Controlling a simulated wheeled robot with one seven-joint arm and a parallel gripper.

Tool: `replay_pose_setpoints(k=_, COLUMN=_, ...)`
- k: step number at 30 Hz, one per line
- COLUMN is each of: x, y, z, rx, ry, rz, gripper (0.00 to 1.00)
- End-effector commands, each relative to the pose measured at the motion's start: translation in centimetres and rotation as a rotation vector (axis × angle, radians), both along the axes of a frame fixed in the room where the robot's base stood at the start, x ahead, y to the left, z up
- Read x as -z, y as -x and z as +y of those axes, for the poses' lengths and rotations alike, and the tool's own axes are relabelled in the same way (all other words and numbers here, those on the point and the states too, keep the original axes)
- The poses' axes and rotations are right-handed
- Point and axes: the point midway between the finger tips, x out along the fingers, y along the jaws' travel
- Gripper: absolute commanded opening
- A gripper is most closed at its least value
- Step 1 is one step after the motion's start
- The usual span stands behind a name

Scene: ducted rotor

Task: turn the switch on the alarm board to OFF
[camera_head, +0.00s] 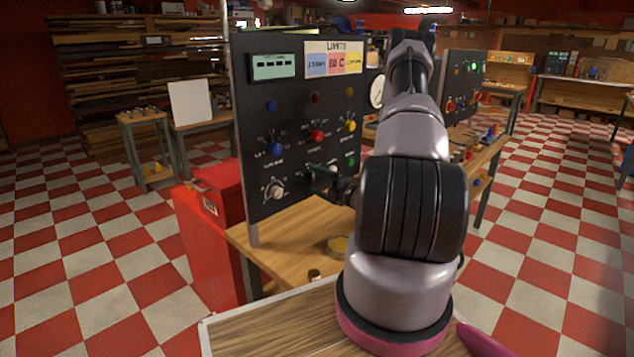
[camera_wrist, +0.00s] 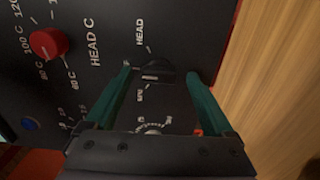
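A dark upright board (camera_head: 300,115) with the title "LIMITS" stands on the near bench; I cannot read the word alarm on it. It carries blue, red and yellow knobs, a display and a pale knob (camera_head: 275,189) at lower left. Contact cannot be told. Lettering below the switch is too blurred to read, and its OFF mark cannot be made out.
A red knob (camera_wrist: 49,43) and a blue button (camera_wrist: 29,124) lie left of the fingers in the wrist view. A red cabinet (camera_head: 212,235) stands left of the wooden bench (camera_head: 290,240). A second dark board (camera_head: 462,85) with a green light stands further back at right.

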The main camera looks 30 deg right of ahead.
Motion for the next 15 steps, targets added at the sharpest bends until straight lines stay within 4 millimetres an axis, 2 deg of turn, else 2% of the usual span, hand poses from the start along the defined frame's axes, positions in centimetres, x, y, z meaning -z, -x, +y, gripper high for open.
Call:
replay_pose_setpoints(k=8, x=0.0, y=0.6, z=-0.3, rx=0.001, ry=0.000, rz=-0.001, gripper=0.88)
replay_pose_setpoints(k=15, x=0.0, y=4.8, z=-1.9, rx=0.005, ry=-0.002, rz=0.002, gripper=0.88)
